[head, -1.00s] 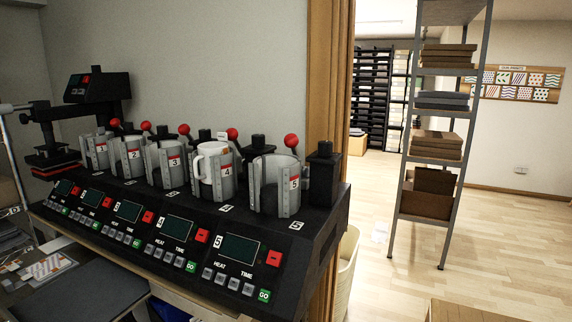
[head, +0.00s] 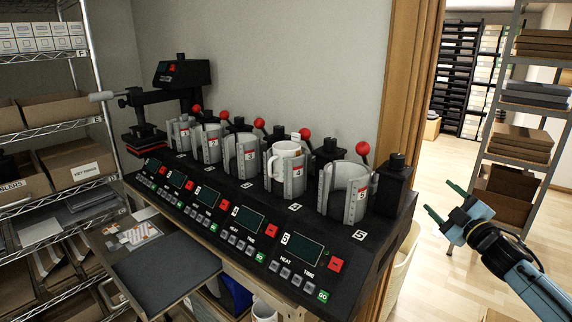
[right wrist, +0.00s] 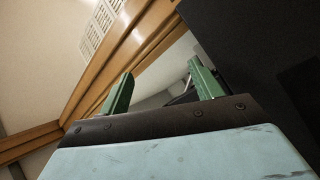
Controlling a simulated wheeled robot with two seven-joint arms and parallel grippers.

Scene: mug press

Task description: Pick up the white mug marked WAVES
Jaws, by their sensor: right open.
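A white mug (head: 284,157) sits upright in the grey clamp of station 4 on the black mug press (head: 347,240). Its handle points left, and the clamp hides much of its body. No WAVES mark can be read on it. A second white mug-like piece (head: 264,313) shows below the press at the bottom edge, partly cut off. My right gripper (head: 443,201) is open and empty, to the right of the press and well apart from the mug. Its green fingers (right wrist: 160,77) stand apart in the right wrist view, with no mug between them. My left gripper is not in view.
Red-knobbed levers stand behind the clamps. The clamp of station 5 (head: 343,191) looks empty. A heat press (head: 150,110) stands at the far left end. A wooden door frame (head: 405,90) rises behind the press, and a shelf rack (head: 490,110) stands at right.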

